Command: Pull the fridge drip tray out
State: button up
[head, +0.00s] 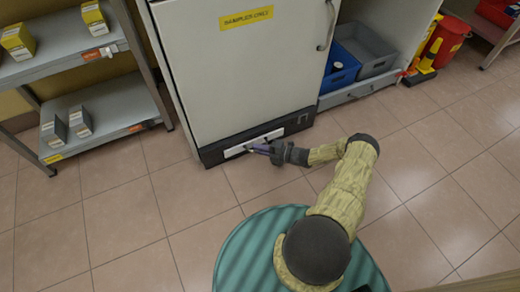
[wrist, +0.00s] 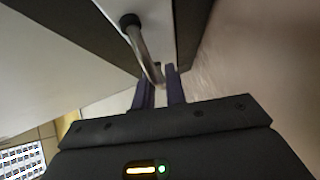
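The fridge drip tray (head: 236,150) is a pale strip low in the dark base of the white fridge in the head view. It looks about level with the base front. Its pale front (wrist: 150,18) also shows in the wrist view, with a curved metal handle (wrist: 141,48) standing out from it. My gripper (head: 262,149) is low at the tray front. In the wrist view its two dark purple fingers (wrist: 160,88) stand a narrow gap apart, with the handle's near end between their tips. They look shut on the handle; the exact contact is partly hidden.
The fridge door (head: 245,70) is closed. A shelf rack (head: 75,60) with boxes stands on the left. Blue (head: 340,66) and grey (head: 370,50) crates sit on a low shelf to the right. The tiled floor (head: 130,220) before the fridge is clear apart from my body.

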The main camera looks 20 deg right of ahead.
grip_shut()
jog(key=shift+s+d+r+p, duration=0.1)
jog(key=shift+s+p, duration=0.3)
jog(key=shift+s, duration=0.2)
jog(key=s+p, duration=0.1)
jog(key=s, duration=0.5)
jog(key=s+d+p, duration=0.1)
jog(key=s+p, duration=0.1)
jog(key=s, duration=0.5)
jog(key=s+p, duration=0.2)
jog(key=s, duration=0.4)
jog(key=shift+s+d, duration=0.25)
jog(key=shift+s, duration=0.1)
jog(key=shift+o, duration=2.3)
grip_release()
